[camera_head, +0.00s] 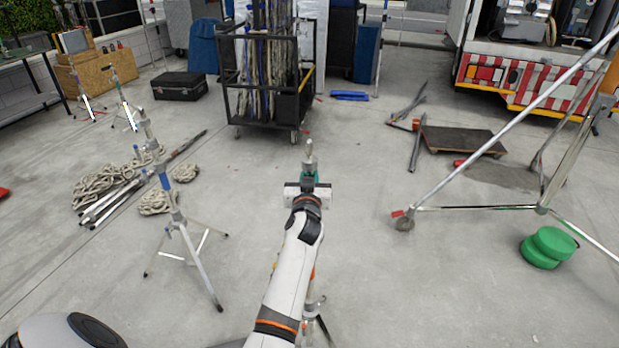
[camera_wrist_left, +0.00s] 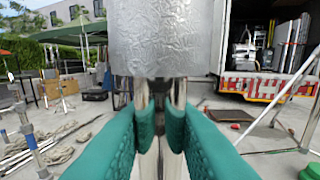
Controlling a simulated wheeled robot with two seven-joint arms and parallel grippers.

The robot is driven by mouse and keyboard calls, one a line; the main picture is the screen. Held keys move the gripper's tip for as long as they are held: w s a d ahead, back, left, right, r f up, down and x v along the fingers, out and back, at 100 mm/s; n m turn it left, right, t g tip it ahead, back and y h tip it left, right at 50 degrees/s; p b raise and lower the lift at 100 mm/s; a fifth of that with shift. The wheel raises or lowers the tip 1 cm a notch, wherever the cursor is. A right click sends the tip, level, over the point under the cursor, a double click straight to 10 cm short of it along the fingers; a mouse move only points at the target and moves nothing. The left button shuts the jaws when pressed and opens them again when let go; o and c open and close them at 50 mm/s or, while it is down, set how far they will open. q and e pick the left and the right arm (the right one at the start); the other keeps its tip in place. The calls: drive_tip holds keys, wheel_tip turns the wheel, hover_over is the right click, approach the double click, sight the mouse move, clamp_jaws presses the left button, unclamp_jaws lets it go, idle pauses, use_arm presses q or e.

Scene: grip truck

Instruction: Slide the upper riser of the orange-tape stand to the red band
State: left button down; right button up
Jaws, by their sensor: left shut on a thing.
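The orange-tape stand (camera_head: 318,303) stands in front of me, mostly hidden behind my left arm in the head view. Its top spigot (camera_head: 309,152) shows just beyond my left gripper (camera_head: 308,178), and a bit of orange (camera_head: 313,271) shows beside the arm. In the left wrist view, the green-padded fingers of the left gripper (camera_wrist_left: 160,122) are shut on the narrow chrome riser (camera_wrist_left: 148,162). A wide silver cylinder (camera_wrist_left: 160,40) is directly above the fingers. I cannot make out the red band on the stand. My right gripper is not in view.
A stand with blue tape (camera_head: 166,182) is at left, near coiled rope (camera_head: 105,184) and loose poles. A black cart (camera_head: 262,112) stands behind. A large tripod (camera_head: 480,208) and green discs (camera_head: 548,247) are at right. The floor around the gripper is clear.

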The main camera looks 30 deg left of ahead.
use_arm(q)
drive_tip(key=shift+r+p, duration=4.95)
drive_tip(key=shift+r, duration=1.5)
drive_tip(key=c, duration=0.9)
unclamp_jaws()
drive_tip(key=shift+f, duration=0.1)
drive_tip(key=shift+f, duration=0.2)
